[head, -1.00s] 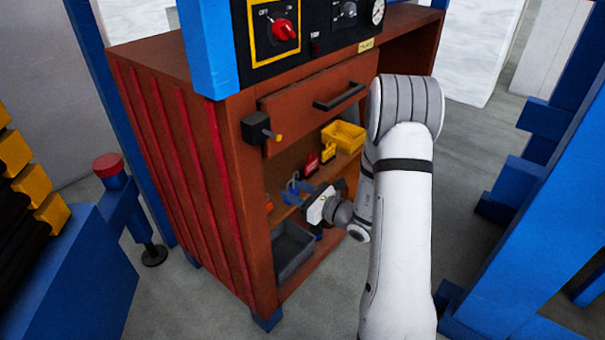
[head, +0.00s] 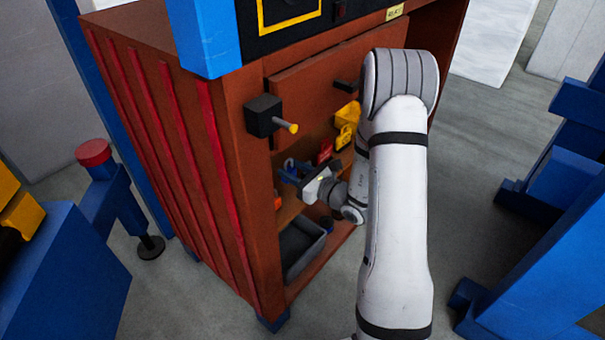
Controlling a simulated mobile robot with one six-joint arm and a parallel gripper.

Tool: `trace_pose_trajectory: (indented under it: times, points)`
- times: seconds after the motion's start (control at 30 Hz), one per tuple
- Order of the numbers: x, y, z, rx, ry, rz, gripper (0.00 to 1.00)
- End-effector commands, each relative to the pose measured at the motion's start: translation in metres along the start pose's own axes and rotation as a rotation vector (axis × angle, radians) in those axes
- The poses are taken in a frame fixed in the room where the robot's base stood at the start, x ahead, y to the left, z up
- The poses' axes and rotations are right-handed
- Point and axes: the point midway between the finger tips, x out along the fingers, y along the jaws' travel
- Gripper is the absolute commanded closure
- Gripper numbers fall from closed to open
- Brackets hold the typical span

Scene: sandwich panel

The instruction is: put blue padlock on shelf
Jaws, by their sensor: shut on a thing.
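The blue padlock (head: 290,174) is at the jaws of my gripper (head: 303,178), inside the open lower part of the brown cabinet. My gripper reaches in from the right and is shut on the padlock, whose far side is partly hidden. The cabinet's middle shelf (head: 288,211) lies just below them. I cannot tell whether the padlock touches it. A red padlock (head: 325,152) and a yellow padlock (head: 344,137) are farther right along the cabinet.
A grey bin (head: 302,248) sits on the cabinet floor below. A yellow bin (head: 347,115) is behind the yellow padlock. An orange thing (head: 278,201) lies by the left wall. A black block with a yellow peg (head: 270,117) juts from the front post. A drawer (head: 320,84) is above.

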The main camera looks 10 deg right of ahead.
Motion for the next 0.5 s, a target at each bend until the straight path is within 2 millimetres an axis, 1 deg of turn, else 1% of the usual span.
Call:
trace_pose_trajectory:
  times: [0.03, 0.27, 0.43, 0.5]
  points:
    - [-0.001, -0.001, -0.012, 0.002, 0.001, -0.004, 0.87]
    - [-0.004, -0.005, -0.029, -0.001, 0.0, -0.013, 0.87]
    - [-0.004, -0.005, -0.055, 0.001, 0.001, -0.015, 0.87]
    - [-0.005, -0.005, -0.06, -0.001, 0.0, -0.016, 0.87]
